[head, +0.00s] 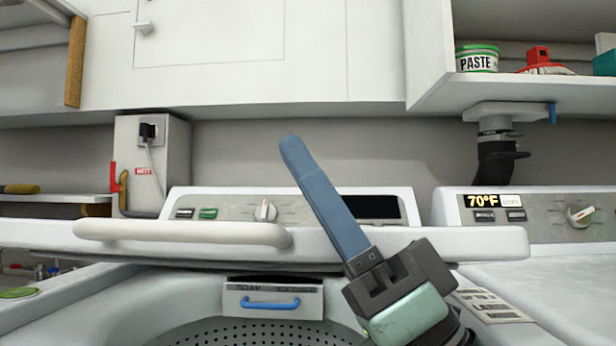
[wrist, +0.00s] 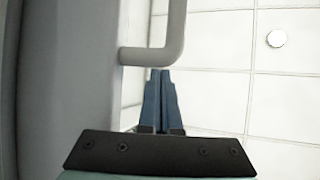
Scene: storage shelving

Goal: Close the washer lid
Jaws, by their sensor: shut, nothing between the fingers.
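The washer lid (head: 420,243) is a white panel seen nearly edge-on in the head view, standing above the open tub, whose perforated drum (head: 250,333) shows below. A white bar handle (head: 180,233) runs along the left part of the lid. My gripper (head: 290,145) is shut and empty. Its blue fingers point up and left, crossing in front of the lid to the right of the handle. In the wrist view the shut fingertips (wrist: 160,75) are close to the bent end of the handle (wrist: 172,40), beside the lid's face (wrist: 70,80). Whether they touch it is unclear.
The washer's control panel (head: 240,207) stands behind the lid. A drawer with a blue handle (head: 270,302) sits inside the opening. A second machine (head: 560,215) stands at right. White cabinets (head: 240,40) hang above, and a shelf (head: 545,90) holds a paste tub (head: 477,60).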

